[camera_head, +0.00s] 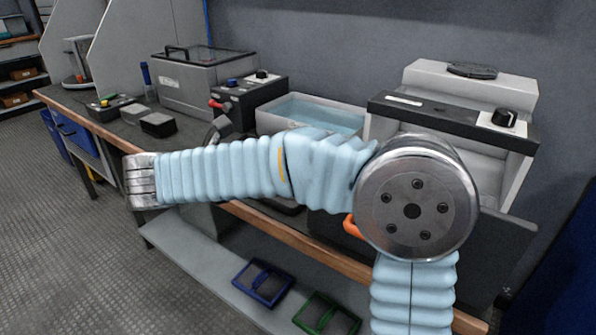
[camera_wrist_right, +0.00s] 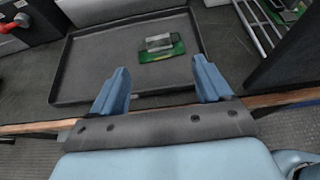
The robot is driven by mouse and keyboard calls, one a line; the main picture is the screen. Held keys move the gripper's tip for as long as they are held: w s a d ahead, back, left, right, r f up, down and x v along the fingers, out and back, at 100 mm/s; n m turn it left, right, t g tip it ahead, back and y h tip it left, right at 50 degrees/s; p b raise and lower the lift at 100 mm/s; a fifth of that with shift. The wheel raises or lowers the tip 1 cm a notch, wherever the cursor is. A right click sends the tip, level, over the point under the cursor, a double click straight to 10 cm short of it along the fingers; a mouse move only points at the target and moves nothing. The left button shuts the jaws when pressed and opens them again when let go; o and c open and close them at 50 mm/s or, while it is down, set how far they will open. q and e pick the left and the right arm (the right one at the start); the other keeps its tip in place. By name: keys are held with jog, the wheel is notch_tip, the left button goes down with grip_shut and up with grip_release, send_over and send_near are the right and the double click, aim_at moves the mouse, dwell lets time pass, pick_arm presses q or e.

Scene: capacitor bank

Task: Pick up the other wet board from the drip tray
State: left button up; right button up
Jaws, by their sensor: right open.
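The dark drip tray (camera_wrist_right: 85,80) lies near the bench's front edge in the right wrist view. One green board (camera_wrist_right: 162,54) with a silvery block on it lies flat in the tray, right of its middle. My right gripper (camera_wrist_right: 160,85) is open, its two blue fingers spread on the near side of the board. The fingers are apart from the board with nothing between them. In the head view my right arm crosses in front of the bench and hides the tray and board. My left gripper is in neither view.
The head view shows a water bath (camera_head: 315,112), a control box with a red lever (camera_head: 250,98) and a large grey machine (camera_head: 455,105). Blue (camera_head: 263,282) and green (camera_head: 327,314) frames lie below.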

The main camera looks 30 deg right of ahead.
jog(key=x, duration=0.7)
jog(key=shift+d, duration=0.1)
jog(key=x, duration=0.5)
jog(key=shift+w+f+b, duration=0.15)
jog(key=shift+w+b, duration=0.1)
jog(key=shift+b, duration=0.05)
jog(key=shift+c, duration=0.3)
jog(key=c, duration=1.1)
